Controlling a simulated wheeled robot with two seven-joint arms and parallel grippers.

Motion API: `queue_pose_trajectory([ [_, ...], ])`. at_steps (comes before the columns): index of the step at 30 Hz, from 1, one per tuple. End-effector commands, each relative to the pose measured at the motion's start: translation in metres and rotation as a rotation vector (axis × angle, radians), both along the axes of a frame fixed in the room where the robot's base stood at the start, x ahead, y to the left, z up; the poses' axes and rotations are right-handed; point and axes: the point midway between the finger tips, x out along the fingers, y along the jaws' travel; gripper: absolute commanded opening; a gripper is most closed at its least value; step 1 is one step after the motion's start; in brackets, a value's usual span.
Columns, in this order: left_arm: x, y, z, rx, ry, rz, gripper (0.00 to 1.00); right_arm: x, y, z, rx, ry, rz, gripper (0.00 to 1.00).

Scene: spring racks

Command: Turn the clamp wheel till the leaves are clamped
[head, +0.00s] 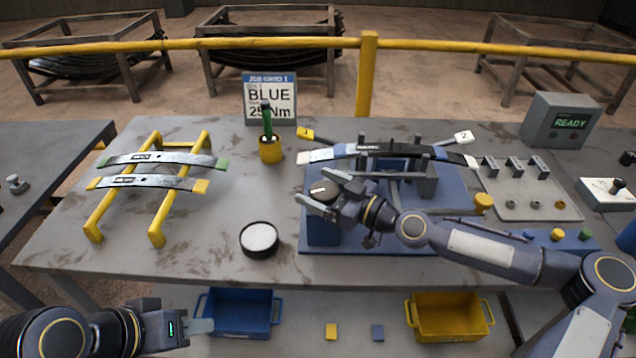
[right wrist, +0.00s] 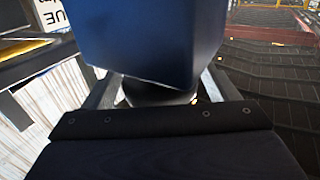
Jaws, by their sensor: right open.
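The clamp wheel (head: 322,190) is a dark round knob with a white mark, on the left block of the blue clamp fixture (head: 335,236). My right gripper (head: 325,187) is open with its fingers on either side of the wheel; I cannot tell whether they touch it. The right wrist view shows the spread fingers (right wrist: 160,92) with a dark round part between them, partly hidden by a dark blue block. The curved leaves (head: 395,150) lie across the fixture, behind my right gripper. My left gripper (head: 202,326) is low at the front left, apart from everything; its opening is unclear.
A yellow rack (head: 160,188) holds two more leaves at the left. A round black-rimmed dish (head: 259,239) stands left of the fixture. A yellow cup (head: 270,150) with a green-handled tool stands behind. Blue (head: 238,328) and yellow (head: 450,326) bins sit below. A box (head: 562,120) reads READY.

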Motion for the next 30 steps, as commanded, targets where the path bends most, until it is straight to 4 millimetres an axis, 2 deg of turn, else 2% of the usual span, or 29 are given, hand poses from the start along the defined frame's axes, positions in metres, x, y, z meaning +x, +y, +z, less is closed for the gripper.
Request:
queue_pose_trajectory([
  [11,0.0000,0.0000,0.0015,0.000,0.000,0.000,0.36,0.0036,0.0061,-0.0003,-0.001,-0.001,0.000,0.79],
  [21,0.0000,0.0000,0.0015,0.000,0.000,0.000,0.36,0.0034,0.0060,-0.0002,-0.001,0.000,0.000,0.36],
  [30,0.0000,0.0000,0.0002,0.000,0.000,0.000,0.36,0.0031,0.0063,-0.0002,-0.005,-0.004,-0.037,0.36],
])
